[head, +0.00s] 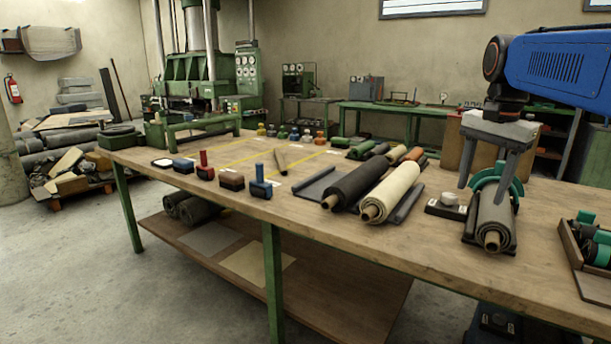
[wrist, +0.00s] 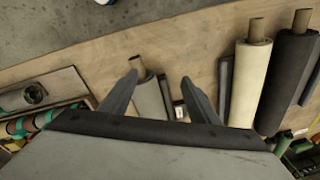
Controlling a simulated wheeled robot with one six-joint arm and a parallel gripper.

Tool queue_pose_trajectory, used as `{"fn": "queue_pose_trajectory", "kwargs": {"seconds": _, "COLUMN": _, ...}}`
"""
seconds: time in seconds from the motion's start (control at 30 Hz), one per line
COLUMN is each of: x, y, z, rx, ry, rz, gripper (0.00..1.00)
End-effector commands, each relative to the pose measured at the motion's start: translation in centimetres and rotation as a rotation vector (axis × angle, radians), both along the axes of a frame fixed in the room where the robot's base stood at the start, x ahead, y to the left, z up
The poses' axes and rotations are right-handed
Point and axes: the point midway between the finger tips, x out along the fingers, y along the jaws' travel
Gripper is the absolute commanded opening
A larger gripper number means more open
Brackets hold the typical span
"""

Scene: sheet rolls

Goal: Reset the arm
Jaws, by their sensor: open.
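My gripper (head: 488,168) is at the right of the head view, under my blue arm, pointing down with its two grey fingers apart. It is open. A grey sheet roll (head: 496,218) on a brown core lies in a dark cradle below and between the fingers in the picture. The roll also shows between the fingertips in the wrist view (wrist: 148,95). I cannot tell whether the fingers touch it. A teal curved part (head: 506,175) stands behind the roll, partly hidden by the fingers. In the wrist view my gripper (wrist: 158,88) has nothing clasped between its fingers.
A cream roll (head: 391,191) and a black roll (head: 358,180) lie on a tray left of my gripper. A wooden box (head: 572,245) with teal-ended items is at the right. Blocks, a blue-handled tool (head: 260,184) and small bottles stand farther left. The bench's front strip is clear.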

Motion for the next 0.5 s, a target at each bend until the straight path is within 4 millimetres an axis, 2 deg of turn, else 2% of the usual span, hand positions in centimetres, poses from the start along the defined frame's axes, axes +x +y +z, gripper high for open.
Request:
{"fn": "queue_pose_trajectory", "kwargs": {"seconds": 0.03, "x": -1.5, "y": 0.9, "z": -0.9, "rx": -0.008, "ry": -0.014, "rz": 0.051, "gripper": 0.55}}
{"fn": "queue_pose_trajectory", "kwargs": {"seconds": 0.27, "x": -7.1, "y": 3.9, "z": -5.7, "rx": -0.054, "ry": -0.079, "rz": 0.296, "gripper": 0.55}}
{"fn": "queue_pose_trajectory", "kwargs": {"seconds": 0.5, "x": -12.9, "y": 6.4, "z": -11.9, "rx": -0.114, "ry": -0.148, "rz": 0.547, "gripper": 0.55}}
